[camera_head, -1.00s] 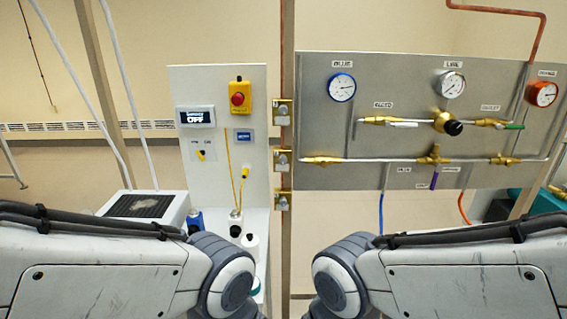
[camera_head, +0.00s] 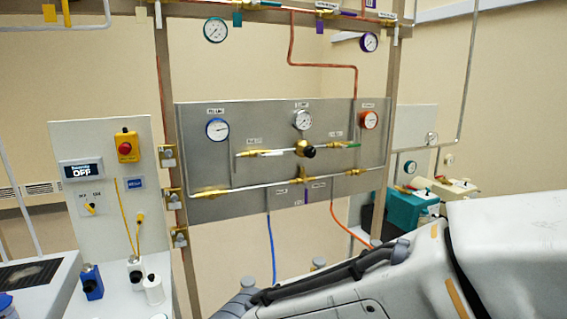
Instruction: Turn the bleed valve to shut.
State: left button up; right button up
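A grey metal panel (camera_head: 222,160) carries gauges, pipes and several small valves. One valve on it has a white handle lying along the upper pipe (camera_head: 273,153). Another has a green handle lying along the same pipe (camera_head: 352,145). Below, a brass fitting on the lower pipe has a purple handle (camera_head: 306,196) pointing down. A brass regulator with a black knob (camera_head: 309,152) sits between the upper valves. The labels are too blurred to tell which valve is the bleed valve. My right arm crosses the lower right; its gripper is out of view. My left gripper is not in view.
Overhead pipes carry valves with teal (camera_head: 237,19) and purple (camera_head: 320,27) handles. A white control board (camera_head: 100,150) with a red stop button stands left. Bottles (camera_head: 92,282) stand below it. Blue (camera_head: 270,238) and orange (camera_head: 347,228) hoses hang under the panel.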

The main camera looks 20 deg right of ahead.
aim_at(260, 156)
jog(key=z, duration=0.75)
jog(key=i, duration=1.3)
jog(key=z, duration=1.9)
jog(key=k, duration=1.1)
jog(key=u, duration=1.7)
jog(key=i, duration=0.2)
jog(key=z, duration=0.15)
